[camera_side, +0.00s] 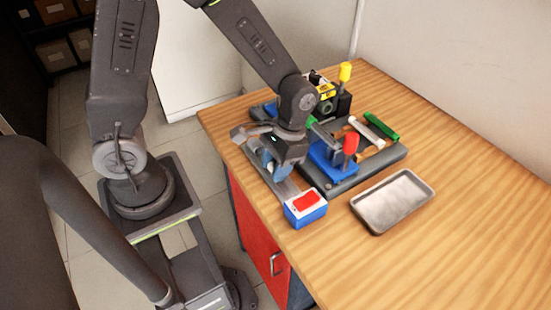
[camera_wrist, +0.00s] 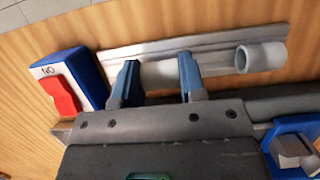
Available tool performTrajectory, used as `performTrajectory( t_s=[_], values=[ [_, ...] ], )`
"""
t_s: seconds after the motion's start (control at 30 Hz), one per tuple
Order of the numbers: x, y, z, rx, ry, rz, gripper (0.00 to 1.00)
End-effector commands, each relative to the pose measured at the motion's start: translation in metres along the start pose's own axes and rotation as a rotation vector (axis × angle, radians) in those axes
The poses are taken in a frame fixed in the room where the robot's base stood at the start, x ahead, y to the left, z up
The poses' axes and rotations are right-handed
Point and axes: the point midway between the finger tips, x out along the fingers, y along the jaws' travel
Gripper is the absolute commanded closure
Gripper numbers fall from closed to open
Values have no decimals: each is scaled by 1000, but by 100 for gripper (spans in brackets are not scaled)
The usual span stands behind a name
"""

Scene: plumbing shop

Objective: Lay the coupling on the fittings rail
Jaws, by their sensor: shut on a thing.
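My gripper (camera_wrist: 160,82) has its two blue fingers closed on a pale cylinder, the coupling (camera_wrist: 163,74), which shows between them in the wrist view. The fittings rail (camera_wrist: 195,38) is a long light-grey strip just beyond the fingers. A white tube end with an open mouth (camera_wrist: 262,56) shows at the rail's right end; I cannot tell whether it joins the held piece. In the side view my gripper (camera_side: 270,168) is low over the rail (camera_side: 283,186), and the arm hides the coupling. I cannot tell whether the coupling touches the rail.
A blue box with a red rocker switch (camera_side: 306,208) stands at the rail's near end. A dark fixture with a blue, red-handled clamp (camera_side: 333,158) is close on the right. The right of the table is clear.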

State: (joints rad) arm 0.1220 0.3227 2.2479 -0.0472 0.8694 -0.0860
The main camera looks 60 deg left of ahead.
Motion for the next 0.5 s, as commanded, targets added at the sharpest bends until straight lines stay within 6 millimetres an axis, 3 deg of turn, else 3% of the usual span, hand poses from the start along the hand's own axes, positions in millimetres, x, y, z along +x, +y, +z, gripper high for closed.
performTrajectory(
  t_s=[0.47,0.5],
  values=[
    [5,0,-1,0,0,0,84],
    [5,0,-1,0,0,0,60]
  ],
)
